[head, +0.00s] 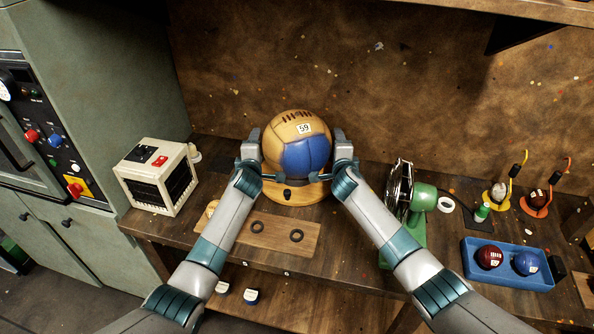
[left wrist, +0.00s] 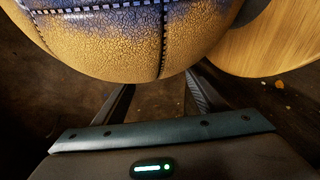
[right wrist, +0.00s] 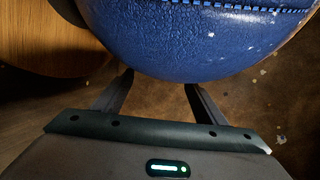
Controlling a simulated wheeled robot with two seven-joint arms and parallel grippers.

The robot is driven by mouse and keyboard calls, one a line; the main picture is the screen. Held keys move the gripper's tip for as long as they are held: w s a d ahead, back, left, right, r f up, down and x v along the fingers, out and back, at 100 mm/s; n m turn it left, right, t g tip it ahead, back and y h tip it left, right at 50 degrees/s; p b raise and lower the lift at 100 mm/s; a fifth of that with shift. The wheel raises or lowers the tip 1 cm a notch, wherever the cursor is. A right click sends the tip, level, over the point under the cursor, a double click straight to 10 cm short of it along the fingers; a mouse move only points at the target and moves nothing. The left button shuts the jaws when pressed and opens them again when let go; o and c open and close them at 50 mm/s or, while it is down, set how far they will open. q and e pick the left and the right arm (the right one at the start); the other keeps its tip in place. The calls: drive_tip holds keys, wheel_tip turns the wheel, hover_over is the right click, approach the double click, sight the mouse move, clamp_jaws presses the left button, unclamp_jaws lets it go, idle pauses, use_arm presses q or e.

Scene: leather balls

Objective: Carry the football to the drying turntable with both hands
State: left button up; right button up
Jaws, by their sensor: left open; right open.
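The football (head: 290,128), tan and blue with a label reading 59, is at the back middle of the bench, over the round wooden turntable (head: 303,196). Its tan side fills the top of the left wrist view (left wrist: 120,50), and its blue side the right wrist view (right wrist: 200,40). My left gripper (head: 256,150) is at the ball's left side and my right gripper (head: 339,148) at its right side. Both grippers are open, with the ball between the two hands. Whether the ball touches the turntable or the fingers, I cannot tell.
A cream heater-like box (head: 157,178) stands at left. A green fan (head: 418,205) stands right of my right arm. A blue tray (head: 507,268) with two small balls is at far right. A wooden board (head: 265,236) with two dark rings lies in front.

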use_arm(q)
drive_tip(key=v, duration=1.2)
idle(0.5)
use_arm(e)
drive_tip(key=v, duration=1.2)
idle(0.6)
